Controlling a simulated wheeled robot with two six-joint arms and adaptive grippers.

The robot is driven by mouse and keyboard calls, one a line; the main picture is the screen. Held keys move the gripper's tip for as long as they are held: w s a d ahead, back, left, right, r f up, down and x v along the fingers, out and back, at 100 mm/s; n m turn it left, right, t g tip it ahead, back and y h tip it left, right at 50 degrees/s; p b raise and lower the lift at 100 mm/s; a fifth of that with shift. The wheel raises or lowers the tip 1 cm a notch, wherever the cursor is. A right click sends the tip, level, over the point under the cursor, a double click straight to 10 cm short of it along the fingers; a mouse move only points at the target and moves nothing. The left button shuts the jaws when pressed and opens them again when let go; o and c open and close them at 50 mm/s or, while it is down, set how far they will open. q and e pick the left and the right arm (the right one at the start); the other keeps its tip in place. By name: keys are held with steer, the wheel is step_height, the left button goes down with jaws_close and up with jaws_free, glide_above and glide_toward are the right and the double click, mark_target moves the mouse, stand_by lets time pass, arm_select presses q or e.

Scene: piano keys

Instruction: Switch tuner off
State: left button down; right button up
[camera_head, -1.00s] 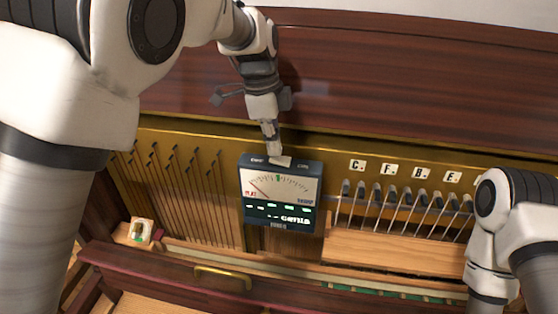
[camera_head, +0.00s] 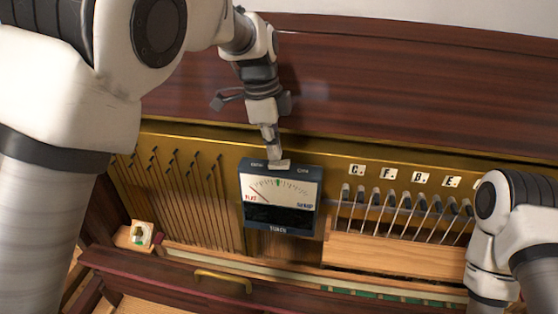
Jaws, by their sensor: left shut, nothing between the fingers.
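The tuner (camera_head: 279,218) is a dark box with a white dial face, standing against the brass-coloured panel in the middle of the piano. Its needle rests at the left, by the red "FLAT" mark. Its lower display is dark. My left gripper (camera_head: 276,160) is shut and empty, pointing down with its tips at the tuner's top edge, at or just above a small pale switch (camera_head: 280,164). The tips partly hide the switch. My right arm shows at the right edge, but its gripper is outside the picture.
Strings (camera_head: 185,195) run left of the tuner. Hammers (camera_head: 402,203) stand in a row to its right, under letter tiles (camera_head: 388,173). A small pale block (camera_head: 142,234) sits at the lower left. A brass handle (camera_head: 223,280) is on the front rail.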

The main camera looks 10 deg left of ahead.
mark_target(274, 162)
arm_select(q)
step_height(274, 162, up, 6)
steer(key=p, duration=0.4)
steer(key=shift+p, duration=0.4)
steer(key=shift+s+f, duration=0.1)
steer(key=shift+f, duration=0.1)
